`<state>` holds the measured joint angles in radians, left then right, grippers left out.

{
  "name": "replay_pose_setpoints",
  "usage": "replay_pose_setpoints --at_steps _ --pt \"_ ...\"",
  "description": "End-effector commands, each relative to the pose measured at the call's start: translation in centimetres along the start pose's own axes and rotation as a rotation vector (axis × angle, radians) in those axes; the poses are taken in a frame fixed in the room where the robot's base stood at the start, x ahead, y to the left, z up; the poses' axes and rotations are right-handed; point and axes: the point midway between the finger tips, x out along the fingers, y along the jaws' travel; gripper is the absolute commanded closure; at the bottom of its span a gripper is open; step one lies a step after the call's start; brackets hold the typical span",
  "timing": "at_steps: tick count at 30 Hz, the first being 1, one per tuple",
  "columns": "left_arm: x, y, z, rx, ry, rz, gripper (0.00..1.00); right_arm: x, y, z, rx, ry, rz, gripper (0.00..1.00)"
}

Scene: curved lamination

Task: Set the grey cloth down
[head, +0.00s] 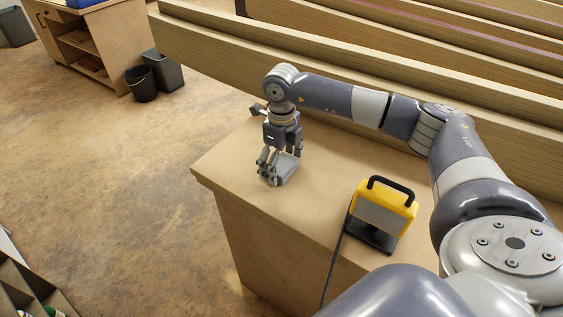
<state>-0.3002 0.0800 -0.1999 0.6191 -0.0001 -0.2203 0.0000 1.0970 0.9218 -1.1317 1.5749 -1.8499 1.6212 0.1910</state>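My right gripper (280,169) points down over the left part of the wooden bench top. It is shut on the grey cloth (287,167), a small folded grey piece that shows between and beside the fingers. The cloth is low, close to the bench top; I cannot tell whether it touches the wood. The fingers hide part of it. My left gripper is not in view.
A yellow work lamp (384,207) with a black handle and cable stands on the bench (322,196) to the right. Long laminated beams (230,50) lie behind. Bare bench lies between gripper and lamp.

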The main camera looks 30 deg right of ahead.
Motion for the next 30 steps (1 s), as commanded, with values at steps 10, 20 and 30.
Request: replay_pose_setpoints --at_steps 10,20,30 --pt "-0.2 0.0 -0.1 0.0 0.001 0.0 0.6 -0.2 0.0 0.0 0.0 0.0 0.0 0.09" --pt "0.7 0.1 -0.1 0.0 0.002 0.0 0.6 -5.3 0.0 0.1 -0.001 -0.006 -0.001 0.09" --pt "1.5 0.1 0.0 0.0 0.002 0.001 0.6 -11.4 0.0 0.1 0.001 -0.003 0.0 0.09"
